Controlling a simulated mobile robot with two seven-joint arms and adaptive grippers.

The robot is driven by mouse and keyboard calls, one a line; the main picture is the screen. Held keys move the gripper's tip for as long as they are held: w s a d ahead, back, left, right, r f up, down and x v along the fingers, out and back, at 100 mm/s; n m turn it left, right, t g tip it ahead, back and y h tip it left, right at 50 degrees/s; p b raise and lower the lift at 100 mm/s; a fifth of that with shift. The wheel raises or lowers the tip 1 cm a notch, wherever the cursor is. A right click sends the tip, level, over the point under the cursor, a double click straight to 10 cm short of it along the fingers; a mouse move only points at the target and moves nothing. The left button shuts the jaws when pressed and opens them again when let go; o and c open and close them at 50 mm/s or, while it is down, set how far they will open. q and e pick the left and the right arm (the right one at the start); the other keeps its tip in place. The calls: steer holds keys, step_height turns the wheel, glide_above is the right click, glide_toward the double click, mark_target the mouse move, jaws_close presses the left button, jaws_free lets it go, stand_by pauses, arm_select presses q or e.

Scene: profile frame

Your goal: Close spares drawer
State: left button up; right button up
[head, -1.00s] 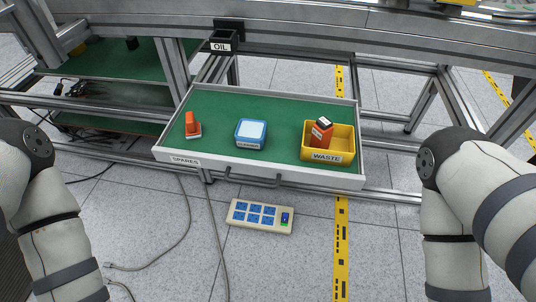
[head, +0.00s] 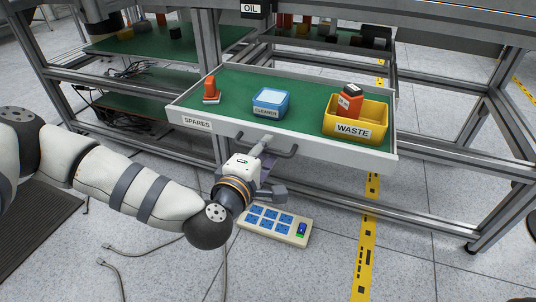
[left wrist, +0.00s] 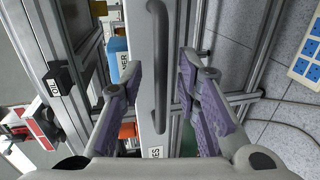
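The spares drawer (head: 320,146) is pulled out, with a light front, green floor and "SPARES" label (head: 197,123). Its grey bar handle (head: 285,154) is partly hidden by my left gripper (head: 266,170) in the head view. In the left wrist view, my left gripper (left wrist: 162,78) is open and empty, its purple-padded fingers spread on either side of the handle (left wrist: 158,50). I cannot tell whether a finger touches the handle or drawer front. My right gripper is out of view.
The drawer holds an orange object (head: 211,91), a blue cleaner box (head: 270,102) and a yellow waste bin (head: 371,121) with a red-orange container (head: 350,99) inside. Metal frame posts (head: 205,70) stand around the drawer.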

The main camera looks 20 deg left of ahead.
arm_select(q)
steer(key=shift+w+f, duration=0.15)
steer(key=shift+w, duration=0.4)
jaws_close()
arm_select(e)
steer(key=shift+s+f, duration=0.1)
arm_select(q)
steer(key=shift+w, duration=0.1)
